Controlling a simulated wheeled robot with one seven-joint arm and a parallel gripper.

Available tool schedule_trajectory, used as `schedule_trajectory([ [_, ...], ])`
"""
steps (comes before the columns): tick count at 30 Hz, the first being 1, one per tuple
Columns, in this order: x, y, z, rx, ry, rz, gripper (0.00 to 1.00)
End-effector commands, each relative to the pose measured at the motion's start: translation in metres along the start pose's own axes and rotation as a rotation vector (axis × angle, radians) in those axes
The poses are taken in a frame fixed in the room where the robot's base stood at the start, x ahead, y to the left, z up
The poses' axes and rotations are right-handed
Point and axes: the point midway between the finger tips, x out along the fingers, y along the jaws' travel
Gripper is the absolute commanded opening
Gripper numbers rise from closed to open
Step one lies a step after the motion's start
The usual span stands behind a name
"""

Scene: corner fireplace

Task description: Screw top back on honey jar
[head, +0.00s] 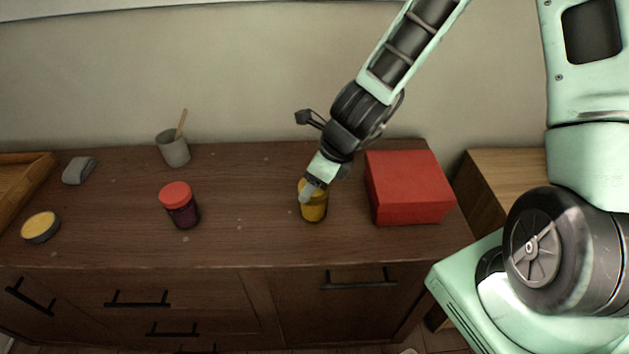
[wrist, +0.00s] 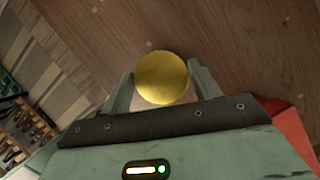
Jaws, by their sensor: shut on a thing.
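The amber honey jar (head: 316,213) stands upright on the dark wooden cabinet top, left of a red box. My gripper (head: 312,190) comes down on it from above, with its fingers around its upper part. In the wrist view a round, shiny gold top (wrist: 162,78), which looks like the jar's lid, sits between the two fingers of my gripper (wrist: 155,88). My gripper is shut on this gold lid. The fingers hide part of the rim, so I cannot tell how the lid sits on the jar.
The red box (head: 408,188) stands close on the right. A dark jar with a red lid (head: 177,205), a grey cup with a stick (head: 173,149), a grey object (head: 79,170) and a yellow-topped tin (head: 40,228) are on the left. The top between the red-lidded jar and my gripper is clear.

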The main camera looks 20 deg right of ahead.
Motion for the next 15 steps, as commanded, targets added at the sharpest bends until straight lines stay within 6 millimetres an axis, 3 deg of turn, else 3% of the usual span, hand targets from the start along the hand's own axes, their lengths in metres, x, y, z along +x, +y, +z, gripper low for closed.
schedule_trajectory([
  [15,0.0024,-0.0002,-0.001,0.127,0.0,-0.056,0.35],
])
